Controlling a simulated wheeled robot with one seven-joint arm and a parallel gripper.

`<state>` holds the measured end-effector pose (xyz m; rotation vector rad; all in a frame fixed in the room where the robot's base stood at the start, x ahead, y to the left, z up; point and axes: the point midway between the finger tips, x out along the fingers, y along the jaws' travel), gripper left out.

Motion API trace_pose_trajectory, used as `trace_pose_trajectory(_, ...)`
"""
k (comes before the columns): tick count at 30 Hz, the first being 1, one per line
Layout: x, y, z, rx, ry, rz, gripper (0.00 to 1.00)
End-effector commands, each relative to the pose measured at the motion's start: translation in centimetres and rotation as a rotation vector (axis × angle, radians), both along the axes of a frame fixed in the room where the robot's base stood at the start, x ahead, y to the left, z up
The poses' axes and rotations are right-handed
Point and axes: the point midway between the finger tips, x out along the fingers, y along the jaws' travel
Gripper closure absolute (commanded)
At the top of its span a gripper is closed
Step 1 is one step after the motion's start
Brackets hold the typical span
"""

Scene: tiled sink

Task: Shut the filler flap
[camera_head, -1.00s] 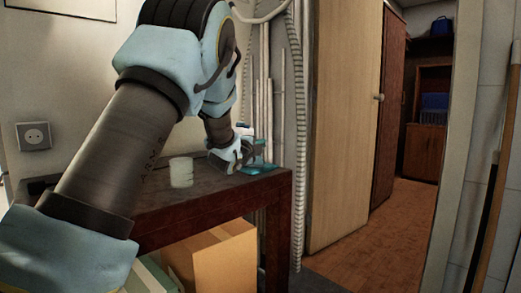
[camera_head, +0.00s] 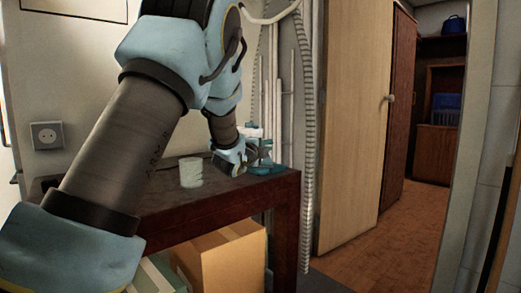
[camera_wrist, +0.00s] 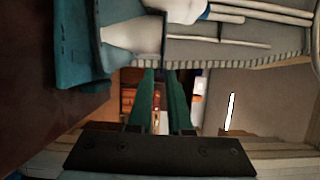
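A teal and white object (camera_head: 265,168) stands near the right end of the dark table. In the wrist view its teal body (camera_wrist: 75,45) and white part (camera_wrist: 130,35) fill the upper left, close to my fingers. I cannot make out the filler flap or its position. My gripper (camera_head: 254,150) is low over the table's right end, just beside the object. In the wrist view, the two green fingers of my gripper (camera_wrist: 161,85) stand a narrow gap apart, with nothing between them. I cannot tell whether a finger touches the object.
A pale ribbed cup (camera_head: 191,172) stands on the dark table (camera_head: 165,205), left of my gripper. A cardboard box (camera_head: 222,262) is under the table. White pipes and a ribbed hose (camera_head: 308,130) run up behind the table's right end. A doorway with open floor is at the right.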

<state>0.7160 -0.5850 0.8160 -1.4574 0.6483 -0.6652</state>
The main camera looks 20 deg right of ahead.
Motion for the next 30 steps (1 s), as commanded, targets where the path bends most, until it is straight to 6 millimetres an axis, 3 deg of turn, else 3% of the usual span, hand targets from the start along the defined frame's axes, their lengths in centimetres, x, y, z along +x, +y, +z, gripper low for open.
trace_pose_trajectory(6, -3.0, 3.4, 0.1, -0.001, 0.001, 0.001, 0.82)
trace_pose_trajectory(12, -5.0, 5.6, 0.0, -0.001, 0.001, 0.000, 0.82)
trace_pose_trajectory(30, -5.7, 6.3, -0.1, 0.000, 0.000, -0.001, 0.82)
